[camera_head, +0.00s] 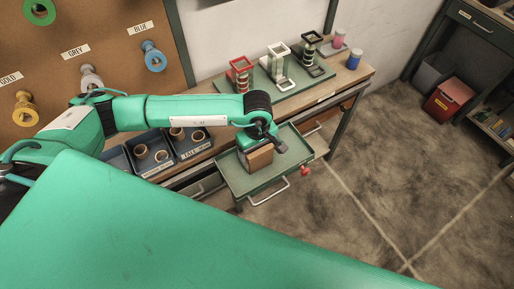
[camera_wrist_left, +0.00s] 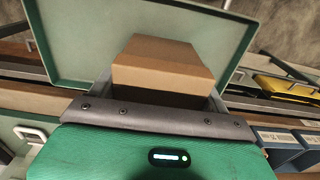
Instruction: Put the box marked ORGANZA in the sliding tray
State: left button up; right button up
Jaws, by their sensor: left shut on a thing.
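A brown cardboard box (camera_head: 259,158) is held in my left gripper (camera_head: 262,140), which is shut on it. The box is over the green sliding tray (camera_head: 237,185), inside its outline as seen from the head; I cannot tell whether it touches the tray floor. The left wrist view shows the box (camera_wrist_left: 165,65) between the fingers, with the tray (camera_wrist_left: 75,55) behind it. No ORGANZA marking can be read on the visible faces. My right gripper is not in view.
Blue bins (camera_head: 153,148) with tape rolls stand left of the tray. A pegboard (camera_head: 80,50) with coloured spools is at upper left. Open floor lies right.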

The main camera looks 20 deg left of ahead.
pick_arm(q)
jog(key=shift+f, duration=0.1)
jog(key=shift+f+b, duration=0.1)
jog(key=shift+b, duration=0.2)
jog(key=o, duration=1.1)
jog(key=shift+c, duration=0.2)
jog(key=shift+r, duration=0.2)
jog(key=shift+r, duration=0.2)
notch_tip(320, 180, up, 11)
jog(key=b, duration=0.2)
jog(key=shift+f+b, duration=0.15)
jog(key=shift+b, duration=0.2)
jog(key=shift+r, duration=0.5)
